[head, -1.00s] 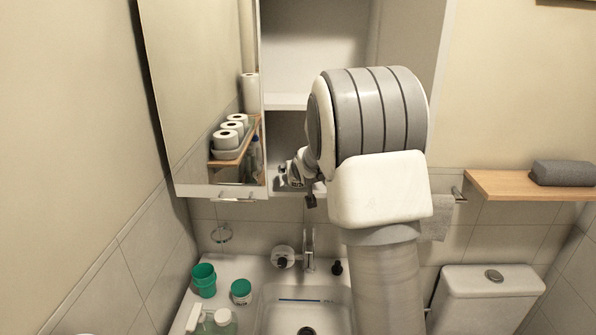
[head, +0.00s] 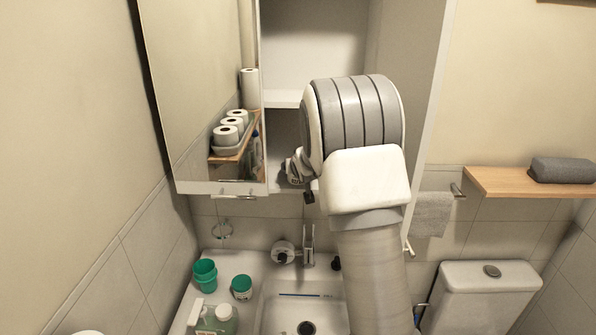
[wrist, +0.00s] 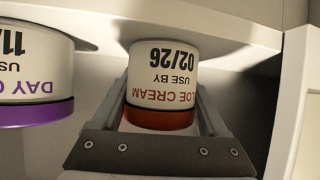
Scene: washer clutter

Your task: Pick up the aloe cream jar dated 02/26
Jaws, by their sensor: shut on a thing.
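The aloe cream jar (wrist: 165,72) is white with a red-brown lid. In the wrist view its label is upside down and reads "ALOE CREAM, USE BY 02/26". My gripper (wrist: 163,88) has a finger on each side of this jar and is shut on it. The jar's white end is at the shelf board; I cannot tell whether it touches. In the head view my gripper (head: 298,177) is at the lower part of the open cabinet, largely hidden by my arm, and the jar cannot be made out there.
A day cream jar (wrist: 30,62) with a purple lid stands left of the held jar in the wrist view. The mirrored door (head: 200,100) is left of the cabinet opening. Below are the sink (head: 300,310), a green cup (head: 205,275) and a green-lidded jar (head: 241,287).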

